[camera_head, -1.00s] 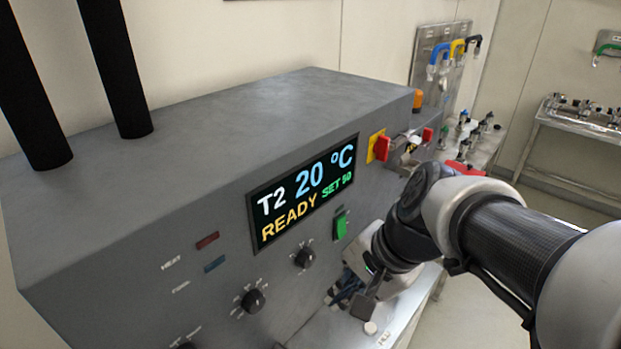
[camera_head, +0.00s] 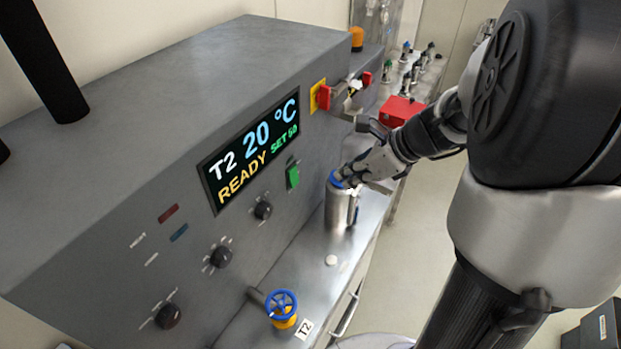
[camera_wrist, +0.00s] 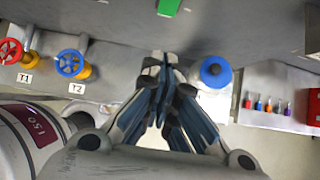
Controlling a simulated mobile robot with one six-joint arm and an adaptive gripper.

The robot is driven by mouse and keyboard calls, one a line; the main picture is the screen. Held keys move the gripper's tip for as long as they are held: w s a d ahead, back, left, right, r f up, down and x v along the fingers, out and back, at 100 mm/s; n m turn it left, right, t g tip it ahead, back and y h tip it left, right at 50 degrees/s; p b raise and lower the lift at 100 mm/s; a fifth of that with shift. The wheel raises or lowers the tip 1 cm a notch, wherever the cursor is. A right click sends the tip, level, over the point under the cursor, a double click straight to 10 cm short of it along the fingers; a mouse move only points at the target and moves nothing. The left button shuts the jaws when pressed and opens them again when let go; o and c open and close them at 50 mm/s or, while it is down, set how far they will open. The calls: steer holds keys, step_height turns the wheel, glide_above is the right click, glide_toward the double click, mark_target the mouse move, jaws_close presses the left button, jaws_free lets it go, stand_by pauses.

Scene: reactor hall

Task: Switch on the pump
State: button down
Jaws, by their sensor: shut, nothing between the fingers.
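A grey control cabinet fills the left of the head view. Its display (camera_head: 250,152) reads T2 20 °C, READY, SET 50. A green rocker switch (camera_head: 293,176) is on its front, right of the display; it also shows at the top of the wrist view (camera_wrist: 169,6). Its on or off position is unclear. My gripper (camera_head: 347,177) is shut and empty, in front of the cabinet and right of the green switch. In the head view it overlaps the top of a steel can with a blue top (camera_head: 339,210). I cannot identify a pump or a pump label.
A red switch on a yellow plate (camera_head: 312,97) sits higher on the cabinet. Black knobs (camera_head: 221,257) line its front. A blue handwheel (camera_head: 281,303) is on the steel bench near a T2 label. In the wrist view a red handwheel (camera_wrist: 11,52) is by T1.

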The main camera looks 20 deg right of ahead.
mark_target(294, 177)
steer(key=w+b+x, duration=0.1)
steer(key=x, duration=0.5)
steer(key=a+r+b+x, duration=0.1)
steer(key=x, duration=0.5)
steer(key=shift+w+a+b, duration=0.25)
steer(key=shift+w+b, duration=0.05)
steer(key=shift+w, duration=0.3)
